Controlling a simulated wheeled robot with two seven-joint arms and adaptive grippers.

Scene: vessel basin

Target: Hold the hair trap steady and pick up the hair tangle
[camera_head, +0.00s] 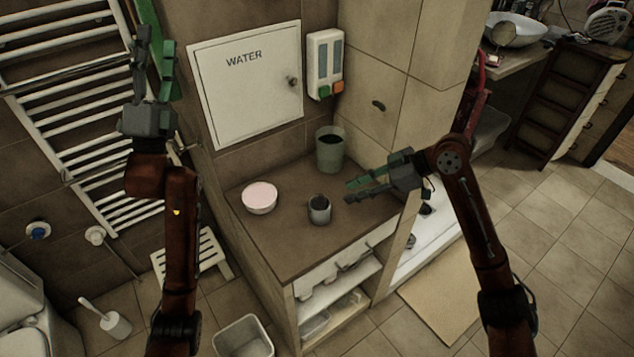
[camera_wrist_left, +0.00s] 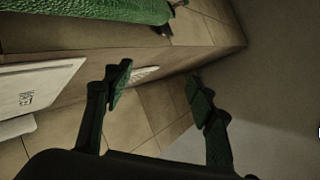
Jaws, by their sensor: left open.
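A small grey metal cup (camera_head: 320,214), which looks like the hair trap, stands upright on the brown counter (camera_head: 290,240). Something dark (camera_head: 320,201) shows in its mouth; I cannot tell whether it is the hair tangle. My right gripper (camera_head: 349,190) is open, its green fingers pointing left, just right of the cup and apart from it. My left gripper (camera_head: 155,38) is open and empty, raised high at the left, far from the cup. Its spread fingers also show in the left wrist view (camera_wrist_left: 158,84).
A white bowl with a pink top (camera_head: 259,198) stands left of the cup. A taller grey-green container (camera_head: 330,150) stands behind it. The WATER panel (camera_head: 245,85) and a dispenser (camera_head: 325,65) are on the walls. A towel rail (camera_head: 75,110) is near my left arm.

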